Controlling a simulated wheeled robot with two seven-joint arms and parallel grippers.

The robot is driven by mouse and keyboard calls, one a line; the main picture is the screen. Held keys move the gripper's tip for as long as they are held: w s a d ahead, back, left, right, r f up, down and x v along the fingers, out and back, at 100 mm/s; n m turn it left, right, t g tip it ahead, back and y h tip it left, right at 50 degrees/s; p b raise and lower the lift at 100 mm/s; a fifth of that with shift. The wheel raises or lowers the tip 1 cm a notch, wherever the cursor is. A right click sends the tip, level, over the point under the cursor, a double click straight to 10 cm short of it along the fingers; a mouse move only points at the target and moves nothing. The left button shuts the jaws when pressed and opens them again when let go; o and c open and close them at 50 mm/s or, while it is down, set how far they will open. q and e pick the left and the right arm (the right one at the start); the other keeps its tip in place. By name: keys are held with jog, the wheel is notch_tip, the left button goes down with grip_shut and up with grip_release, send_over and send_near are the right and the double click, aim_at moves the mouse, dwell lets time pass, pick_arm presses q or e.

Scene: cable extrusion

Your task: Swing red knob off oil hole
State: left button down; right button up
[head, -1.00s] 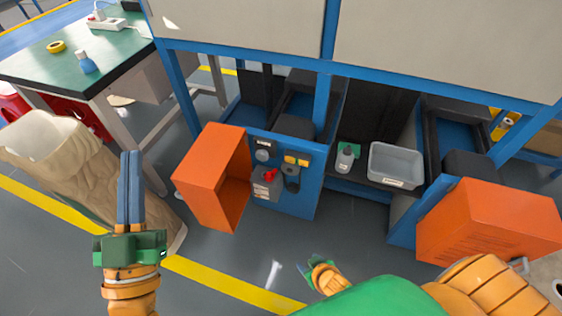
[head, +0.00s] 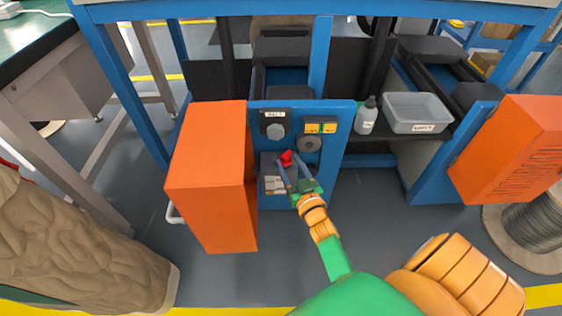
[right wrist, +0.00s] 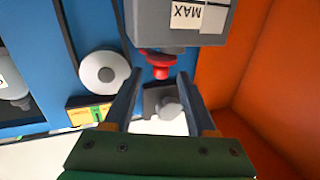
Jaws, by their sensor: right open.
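The red knob (head: 287,158) sits on top of a grey box (head: 272,183) on the front of a blue machine panel. In the right wrist view, the red knob (right wrist: 159,68) shows upside down, beside the box marked MAX (right wrist: 183,22). My right gripper (head: 289,163) is open at the knob. In the right wrist view, its fingertips (right wrist: 157,76) lie on either side of the knob, with gaps that look clear. I cannot make out the oil hole. My left gripper is out of view.
An open orange door (head: 207,170) stands left of the panel. A bottle (head: 366,116) and a grey bin (head: 416,112) sit on a shelf to the right.

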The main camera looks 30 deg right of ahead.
aim_at(287, 160)
jog(key=shift+b+x, duration=0.35)
jog(key=shift+x, duration=0.85)
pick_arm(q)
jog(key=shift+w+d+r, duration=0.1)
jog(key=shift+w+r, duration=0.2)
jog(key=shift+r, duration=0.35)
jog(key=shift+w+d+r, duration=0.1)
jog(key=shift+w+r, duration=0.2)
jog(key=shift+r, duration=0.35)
pick_arm(e)
jog(key=shift+w+d, duration=0.1)
jog(key=shift+w, duration=0.4)
jog(key=shift+c, duration=0.3)
grip_shut()
